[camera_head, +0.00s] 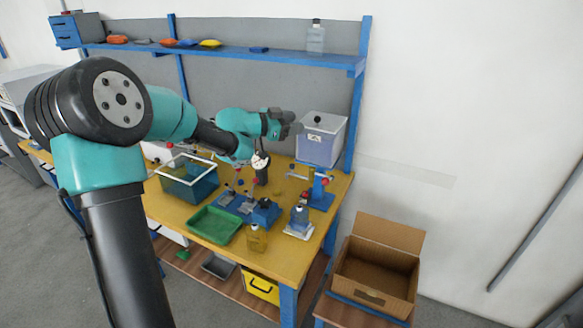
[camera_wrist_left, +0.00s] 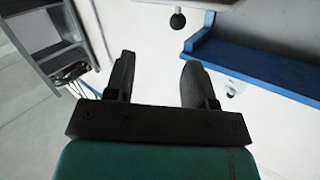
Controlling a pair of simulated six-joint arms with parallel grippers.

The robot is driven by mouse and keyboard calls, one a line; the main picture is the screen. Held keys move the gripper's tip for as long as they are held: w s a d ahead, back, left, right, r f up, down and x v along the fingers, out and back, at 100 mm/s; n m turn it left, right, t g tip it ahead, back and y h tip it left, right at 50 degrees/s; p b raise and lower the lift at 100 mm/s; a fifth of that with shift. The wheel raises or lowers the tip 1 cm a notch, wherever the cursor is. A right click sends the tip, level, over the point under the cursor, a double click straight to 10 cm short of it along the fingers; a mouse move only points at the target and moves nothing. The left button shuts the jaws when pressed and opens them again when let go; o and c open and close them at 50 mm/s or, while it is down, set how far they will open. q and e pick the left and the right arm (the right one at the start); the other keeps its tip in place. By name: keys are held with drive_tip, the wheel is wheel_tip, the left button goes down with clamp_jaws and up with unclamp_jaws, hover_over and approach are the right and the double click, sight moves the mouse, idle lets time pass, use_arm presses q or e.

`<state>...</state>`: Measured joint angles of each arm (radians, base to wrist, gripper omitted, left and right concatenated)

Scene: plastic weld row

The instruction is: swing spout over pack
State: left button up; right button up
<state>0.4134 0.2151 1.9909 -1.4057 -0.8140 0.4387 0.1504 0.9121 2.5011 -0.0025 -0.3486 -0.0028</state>
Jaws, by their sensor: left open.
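A blue stand (camera_head: 320,192) with red parts is at the right of the yellow bench. A thin pale bar beside it may be the spout, but it is too small to be sure. A small blue bottle (camera_head: 299,214) stands on a white base in front of the stand. I cannot tell which item is the pack. My left gripper (camera_head: 291,122) is above the back of the bench, left of a clear lidded tank (camera_head: 320,142) and apart from the stand. In the left wrist view its fingers (camera_wrist_left: 156,80) are open with nothing between them.
A blue shelf (camera_head: 240,55) runs along the back, with a clear bottle (camera_head: 316,36) on it. A teal bin (camera_head: 187,187), green tray (camera_head: 214,225) and yellowish bottle (camera_head: 257,238) stand on the bench. An open cardboard box (camera_head: 373,270) is at the right.

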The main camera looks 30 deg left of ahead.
sight(290, 166)
use_arm(q)
drive_tip(key=s+a+f+n+y, duration=0.1)
drive_tip(key=s+a+f, duration=0.4)
drive_tip(key=f, duration=0.2)
drive_tip(key=s+a+f+g+y, duration=0.1)
drive_tip(key=s+a+f+y, duration=0.1)
drive_tip(key=s+a+f, duration=0.2)
wheel_tip(290, 166, down, 3)
drive_tip(key=shift+s+a+r+n, duration=0.15)
drive_tip(key=shift+s+a+n, duration=0.25)
drive_tip(key=shift+a, duration=0.65)
drive_tip(key=shift+w, duration=0.15)
drive_tip(key=x, duration=1.7)
drive_tip(key=shift+d+f, duration=0.2)
drive_tip(key=shift+f, duration=0.1)
drive_tip(key=shift+c, duration=0.3)
clamp_jaws()
